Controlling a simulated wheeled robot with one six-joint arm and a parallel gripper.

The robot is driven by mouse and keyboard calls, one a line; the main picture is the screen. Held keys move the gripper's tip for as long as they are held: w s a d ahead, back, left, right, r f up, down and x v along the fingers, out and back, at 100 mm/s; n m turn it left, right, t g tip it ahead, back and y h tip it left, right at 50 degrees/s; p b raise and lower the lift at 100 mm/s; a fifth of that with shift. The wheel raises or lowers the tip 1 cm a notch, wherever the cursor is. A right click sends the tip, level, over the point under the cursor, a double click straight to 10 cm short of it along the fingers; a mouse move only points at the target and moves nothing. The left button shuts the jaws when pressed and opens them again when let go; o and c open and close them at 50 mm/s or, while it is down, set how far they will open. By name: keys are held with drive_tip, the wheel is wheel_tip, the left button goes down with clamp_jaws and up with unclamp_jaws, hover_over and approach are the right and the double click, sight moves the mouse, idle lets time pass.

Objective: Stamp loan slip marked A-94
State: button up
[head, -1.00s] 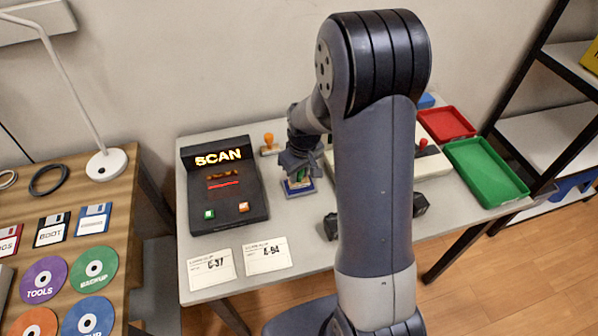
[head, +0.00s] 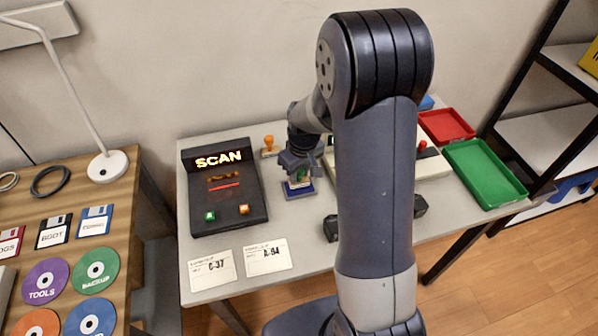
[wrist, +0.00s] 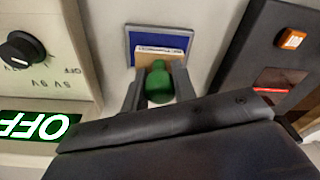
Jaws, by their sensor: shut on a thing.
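My gripper (head: 299,166) is shut on the green handle of a stamp (wrist: 159,82), which is upright in the wrist view. The pad also shows under my gripper in the head view (head: 300,193). The loan slip marked A-94 (head: 267,258) lies flat near the table's front edge. The slip marked C-37 (head: 212,270) lies just left of it.
The black SCAN device (head: 228,213) stands left of the pad. An orange-handled stamp (head: 269,147) is behind. A beige instrument with a dial (wrist: 50,70) is close by. A red tray (head: 447,125) and green tray (head: 485,173) are at right. My arm hides the table's middle.

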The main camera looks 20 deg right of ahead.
drive_tip(key=shift+r+p, duration=1.75)
drive_tip(key=shift+r, duration=1.15)
drive_tip(key=shift+f, duration=0.1)
